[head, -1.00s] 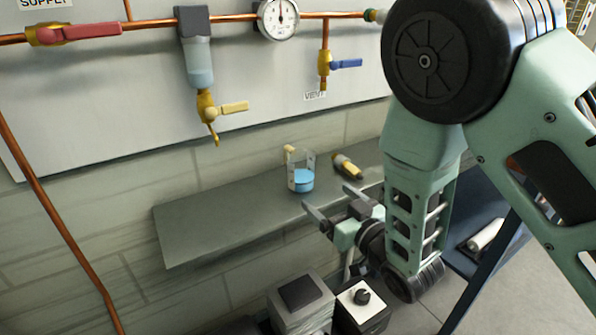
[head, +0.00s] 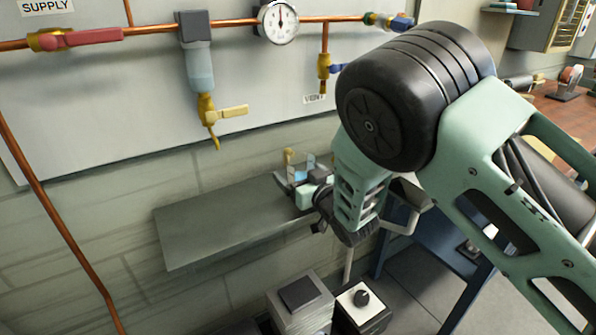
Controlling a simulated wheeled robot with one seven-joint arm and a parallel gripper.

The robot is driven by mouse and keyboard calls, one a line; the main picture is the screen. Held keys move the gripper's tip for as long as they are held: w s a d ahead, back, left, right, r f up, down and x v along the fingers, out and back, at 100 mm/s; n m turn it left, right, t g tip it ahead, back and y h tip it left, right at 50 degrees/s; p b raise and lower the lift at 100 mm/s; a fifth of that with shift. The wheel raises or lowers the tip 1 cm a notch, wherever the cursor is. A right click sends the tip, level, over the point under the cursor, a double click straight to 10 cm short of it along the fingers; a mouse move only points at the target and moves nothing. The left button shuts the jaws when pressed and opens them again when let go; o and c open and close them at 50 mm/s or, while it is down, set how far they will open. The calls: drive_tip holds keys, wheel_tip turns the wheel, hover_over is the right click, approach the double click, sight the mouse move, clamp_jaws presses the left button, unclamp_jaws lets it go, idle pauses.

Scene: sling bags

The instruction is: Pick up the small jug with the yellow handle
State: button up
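The small clear jug (head: 300,173) with blue liquid in it stands on the grey shelf (head: 215,225) below the pipe panel. Its yellow handle (head: 288,156) shows at its back left. My gripper (head: 295,168) is at the jug, with one finger to its left front and the other to its right back. The fingers look apart, with the jug seen between them; whether either touches it is too small to tell. My gripper body hides the jug's lower right part.
Grey boxes (head: 300,305) stand below the shelf. The shelf's left part is clear.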

drive_tip(key=shift+w+a, duration=0.15)
drive_tip(key=shift+w, duration=0.05)
drive_tip(key=c, duration=1.1)
drive_tip(key=shift+r, duration=0.1)
